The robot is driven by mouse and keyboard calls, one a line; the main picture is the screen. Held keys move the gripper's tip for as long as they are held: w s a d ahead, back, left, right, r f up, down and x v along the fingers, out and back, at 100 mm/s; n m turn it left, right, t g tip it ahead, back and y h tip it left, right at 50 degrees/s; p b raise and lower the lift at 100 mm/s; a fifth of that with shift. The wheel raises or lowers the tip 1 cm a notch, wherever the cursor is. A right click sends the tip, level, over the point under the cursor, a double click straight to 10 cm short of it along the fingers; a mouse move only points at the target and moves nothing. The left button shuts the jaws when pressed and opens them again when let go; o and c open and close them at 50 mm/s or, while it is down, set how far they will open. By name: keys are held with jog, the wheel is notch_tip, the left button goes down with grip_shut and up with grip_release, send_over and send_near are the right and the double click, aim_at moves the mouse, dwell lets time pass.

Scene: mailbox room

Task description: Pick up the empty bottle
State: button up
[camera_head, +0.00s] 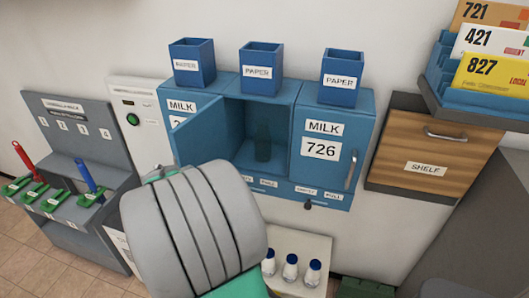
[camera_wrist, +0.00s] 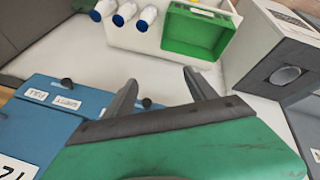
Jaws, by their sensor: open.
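A dark, see-through bottle (camera_head: 263,146) stands in the open middle compartment of the blue milk cabinet (camera_head: 325,172). It looks empty, but shadow makes this hard to tell. The compartment's blue door (camera_head: 200,132) is swung open to the left. My gripper (camera_wrist: 159,77) is open with nothing between its fingers. In the wrist view it is by the cabinet's lower panel (camera_wrist: 50,118) with its knobs, and the compartment bottle is out of sight there. In the head view my arm hides the gripper's fingers.
Several white bottles with blue caps (camera_head: 290,268) stand on a white stand below the cabinet. A green crate (camera_wrist: 195,32) is beside them. A grey box with a round opening (camera_wrist: 285,75) is at the right. A wooden shelf door (camera_head: 420,150) is to the right.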

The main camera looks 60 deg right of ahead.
jog(key=d+r+m+h, duration=0.3)
jog(key=d+r+h, duration=0.15)
jog(key=d, duration=0.55)
jog(key=m+h, duration=0.4)
jog(key=h, duration=0.2)
send_near(260, 128)
jog(key=d, duration=0.2)
jog(key=d+f, duration=0.1)
jog(key=d, duration=0.1)
jog(key=shift+w+d, duration=0.1)
jog(key=shift+d, duration=0.25)
jog(key=d+p, duration=0.1)
jog(key=d, duration=0.1)
jog(key=d+f, duration=0.1)
jog(key=d, duration=0.2)
jog(key=d+p, duration=0.1)
jog(key=d, duration=0.1)
jog(key=shift+s+d+f+p, duration=0.15)
jog(key=shift+s+d+p, duration=0.05)
jog(key=shift+p, duration=0.15)
jog(key=shift+a, duration=0.1)
jog(key=shift+c, duration=0.3)
grip_shut()
